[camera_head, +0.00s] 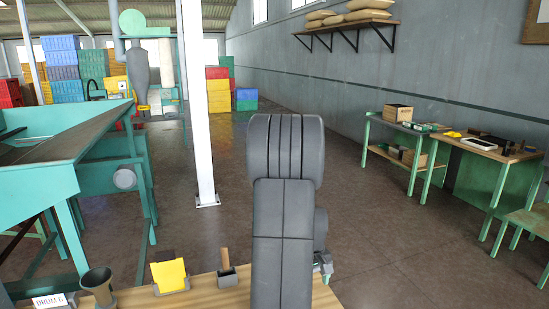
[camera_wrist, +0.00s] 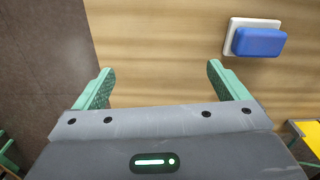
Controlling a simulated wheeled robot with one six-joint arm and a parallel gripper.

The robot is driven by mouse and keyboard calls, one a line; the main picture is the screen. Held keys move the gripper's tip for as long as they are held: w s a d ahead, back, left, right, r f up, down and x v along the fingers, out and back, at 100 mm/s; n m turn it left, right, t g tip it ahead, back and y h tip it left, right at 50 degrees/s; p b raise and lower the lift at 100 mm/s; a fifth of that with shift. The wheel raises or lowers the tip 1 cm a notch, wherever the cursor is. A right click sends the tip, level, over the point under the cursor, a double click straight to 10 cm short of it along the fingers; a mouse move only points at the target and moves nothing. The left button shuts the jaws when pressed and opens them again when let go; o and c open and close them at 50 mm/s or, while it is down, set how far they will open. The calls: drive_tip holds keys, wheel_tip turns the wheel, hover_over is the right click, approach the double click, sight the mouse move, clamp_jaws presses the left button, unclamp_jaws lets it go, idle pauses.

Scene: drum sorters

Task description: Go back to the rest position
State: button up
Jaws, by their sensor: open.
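My gripper (camera_wrist: 160,76) is open in the wrist view, its two green fingers wide apart with nothing between them. Below it is the bare wood of the workbench (camera_wrist: 155,45). The fingers look apart from everything on the bench. In the head view my grey arm rises in front of the workbench (camera_head: 215,299) and hides most of my gripper.
A blue block on a white base (camera_wrist: 258,41) lies right of the fingers. On the bench stand a dark cup (camera_head: 98,287), a yellow item (camera_head: 169,275) and a small grey holder (camera_head: 227,277). A white post (camera_head: 197,120) and green machine (camera_head: 40,180) stand beyond.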

drive_tip(key=shift+d+f+b, duration=0.15)
drive_tip(key=shift+f+b, duration=0.2)
drive_tip(key=shift+f, duration=0.15)
drive_tip(key=shift+d+f+b, duration=0.15)
drive_tip(key=shift+f+b, duration=0.2)
drive_tip(key=shift+f, duration=0.15)
drive_tip(key=shift+a+f, duration=0.3)
drive_tip(key=shift+f, duration=0.05)
drive_tip(key=shift+f+b, duration=0.6)
